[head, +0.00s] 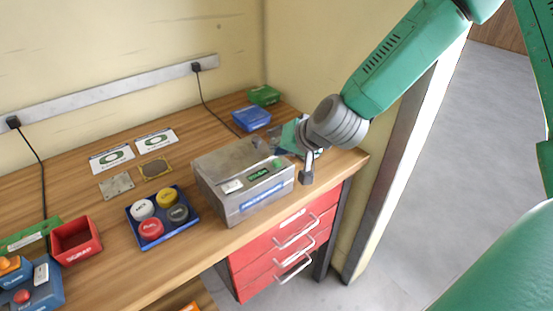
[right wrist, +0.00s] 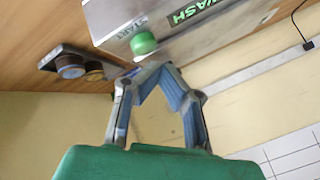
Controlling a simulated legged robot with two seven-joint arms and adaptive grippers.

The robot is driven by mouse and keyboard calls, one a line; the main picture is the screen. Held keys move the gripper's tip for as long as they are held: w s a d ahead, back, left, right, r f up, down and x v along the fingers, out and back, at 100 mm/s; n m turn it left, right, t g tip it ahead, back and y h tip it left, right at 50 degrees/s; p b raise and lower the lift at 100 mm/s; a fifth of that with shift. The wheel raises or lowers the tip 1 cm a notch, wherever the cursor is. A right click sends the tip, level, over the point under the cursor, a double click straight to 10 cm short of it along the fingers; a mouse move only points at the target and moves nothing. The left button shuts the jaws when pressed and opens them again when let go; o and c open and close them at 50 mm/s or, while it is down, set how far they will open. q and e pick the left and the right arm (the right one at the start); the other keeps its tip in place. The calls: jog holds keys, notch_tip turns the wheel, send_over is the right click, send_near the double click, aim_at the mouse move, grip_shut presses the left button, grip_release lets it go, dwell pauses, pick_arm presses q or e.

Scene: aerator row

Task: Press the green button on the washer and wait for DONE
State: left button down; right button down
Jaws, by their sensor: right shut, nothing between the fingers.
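The washer (head: 222,204) is a grey metal box near the right front of the wooden counter. Its green button (head: 277,163) is at the right end of the top panel, beside a lit green display (head: 258,174). In the right wrist view the green button (right wrist: 143,42) sits by the word START, and the display (right wrist: 190,14) reads WASH. My right gripper (head: 307,179) is shut and empty, just right of the washer. In the right wrist view its fingertips (right wrist: 155,69) appear close to the button, with a small visible gap. My left gripper is out of view.
A blue tray (head: 189,231) with several coloured round pieces stands left of the washer. A red SCRAP bin (head: 94,240) is farther left. Blue (head: 251,119) and green (head: 264,96) boxes sit behind. A holder with round items (right wrist: 70,66) shows in the wrist view.

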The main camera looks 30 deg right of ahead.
aim_at(277, 161)
jog(key=shift+r, duration=0.1)
notch_tip(277, 161, up, 5)
jog(key=p, duration=0.4)
jog(key=shift+p, duration=0.4)
